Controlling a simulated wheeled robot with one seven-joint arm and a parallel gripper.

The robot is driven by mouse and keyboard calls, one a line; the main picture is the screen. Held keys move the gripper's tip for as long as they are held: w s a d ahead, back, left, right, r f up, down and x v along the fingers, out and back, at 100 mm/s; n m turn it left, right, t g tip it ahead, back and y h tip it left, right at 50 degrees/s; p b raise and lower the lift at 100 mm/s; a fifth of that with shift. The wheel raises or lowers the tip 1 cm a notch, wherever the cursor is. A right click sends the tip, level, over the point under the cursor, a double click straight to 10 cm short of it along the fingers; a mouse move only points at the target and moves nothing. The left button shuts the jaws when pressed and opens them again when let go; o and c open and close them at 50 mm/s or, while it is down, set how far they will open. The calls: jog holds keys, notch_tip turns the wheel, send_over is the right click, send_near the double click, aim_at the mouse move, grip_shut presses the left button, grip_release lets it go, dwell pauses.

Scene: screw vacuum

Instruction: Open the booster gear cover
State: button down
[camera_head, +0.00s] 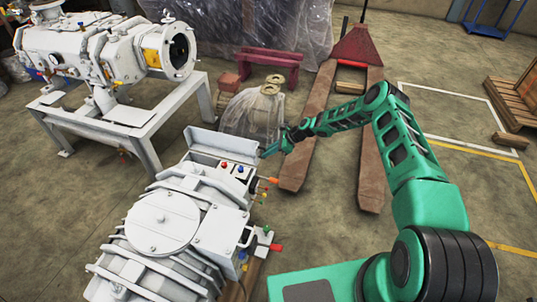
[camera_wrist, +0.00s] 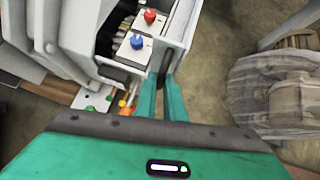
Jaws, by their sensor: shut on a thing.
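The booster is the white ribbed machine (camera_head: 160,225) in the lower middle of the head view. A white flat panel, which looks like its gear cover (camera_head: 222,146), stands raised behind a red and a blue knob. The cover also shows in the wrist view (camera_wrist: 184,36), along the far side of the knobs. My gripper (camera_head: 268,152) is at the cover's right end. The exact contact is partly hidden.
The red knob (camera_wrist: 150,16) and blue knob (camera_wrist: 137,41) sit close to my fingers. Coloured fittings (camera_head: 266,232) stick out on the booster's right. A wrapped machine (camera_head: 250,115) and a pallet jack (camera_head: 312,125) stand behind. Open floor lies to the right.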

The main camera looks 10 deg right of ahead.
jog(key=c, duration=1.8)
grip_release()
jog(key=shift+s+d+f, duration=0.2)
jog(key=shift+d+f, duration=0.1)
jog(key=shift+f, duration=0.05)
jog(key=shift+c, duration=0.2)
jog(key=shift+a+r, duration=0.15)
jog(key=shift+r, duration=0.1)
jog(key=v, duration=1)
jog(key=shift+d+r, duration=0.15)
jog(key=shift+d, duration=0.05)
